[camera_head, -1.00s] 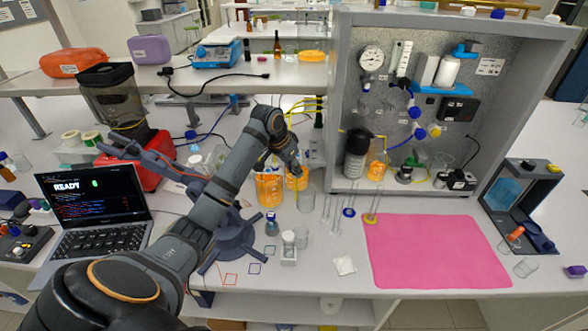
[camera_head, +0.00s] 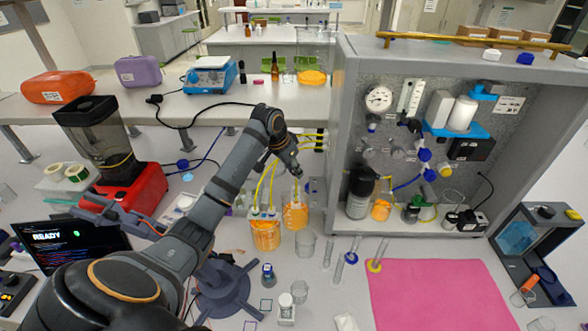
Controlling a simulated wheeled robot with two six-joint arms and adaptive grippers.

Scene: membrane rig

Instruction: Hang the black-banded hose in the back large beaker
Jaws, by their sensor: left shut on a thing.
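My left gripper (camera_head: 293,171) is over the back orange-filled beaker (camera_head: 295,216), shut on a thin yellow hose (camera_head: 296,190) whose lower part runs down to that beaker. I cannot make out a black band on it, and the fingers and arm partly hide the grip. The front orange-filled beaker (camera_head: 265,235) stands just left and nearer, with other yellow hoses (camera_head: 261,188) reaching down into it. My right gripper is not in view.
An empty clear beaker (camera_head: 305,244) stands right beside the orange beakers. The grey rig panel (camera_head: 330,140) rises close on the right. Slim glass cylinders (camera_head: 338,268) stand in front of it.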

